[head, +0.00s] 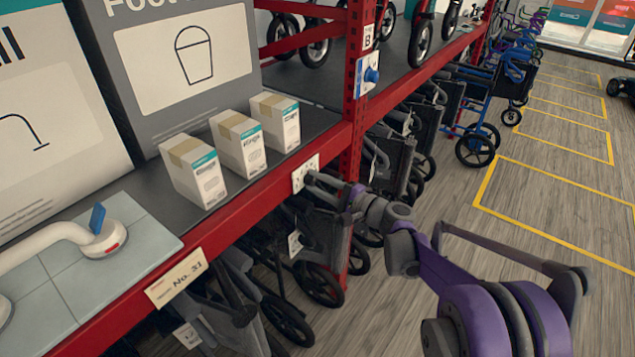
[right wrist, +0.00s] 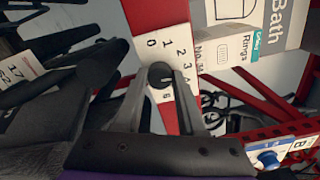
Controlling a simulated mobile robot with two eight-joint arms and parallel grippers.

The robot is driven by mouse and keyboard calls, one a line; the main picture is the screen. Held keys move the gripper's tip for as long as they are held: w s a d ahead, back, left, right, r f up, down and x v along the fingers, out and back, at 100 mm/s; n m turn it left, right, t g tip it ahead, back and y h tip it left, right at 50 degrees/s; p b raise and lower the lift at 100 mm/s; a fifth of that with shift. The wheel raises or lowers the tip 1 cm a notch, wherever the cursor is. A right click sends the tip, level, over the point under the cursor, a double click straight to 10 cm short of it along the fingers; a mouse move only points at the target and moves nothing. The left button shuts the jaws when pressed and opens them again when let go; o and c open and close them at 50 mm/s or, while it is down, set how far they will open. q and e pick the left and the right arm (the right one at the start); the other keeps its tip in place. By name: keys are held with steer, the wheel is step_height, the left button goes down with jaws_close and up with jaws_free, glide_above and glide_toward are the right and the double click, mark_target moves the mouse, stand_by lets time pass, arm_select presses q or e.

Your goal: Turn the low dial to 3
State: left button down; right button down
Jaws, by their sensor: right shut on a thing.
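The low dial is a dark round knob (right wrist: 160,75) on a white plate (right wrist: 178,52) fixed to the red shelf edge. In the right wrist view the printed numbers run from 0 at the left through 1, 2 and 3 down the right side. My right gripper (right wrist: 161,88) is shut on the knob, one finger on each side. In the head view the plate (head: 300,171) is partly covered by my right gripper (head: 311,179). The knob's pointer is too small to read surely. My left gripper is not in view.
A blue knob (head: 371,75) sits on a plate on the red upright (head: 353,120). Several small boxes (head: 242,143) stand on the shelf above the dial. Folded wheelchairs (head: 400,150) fill the space below. The wooden floor (head: 560,200) at right is clear.

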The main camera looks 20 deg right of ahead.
steer(key=shift+n, duration=0.6)
steer(key=c, duration=0.5)
jaws_free()
steer(key=v, duration=1.1)
steer(key=shift+w, duration=0.1)
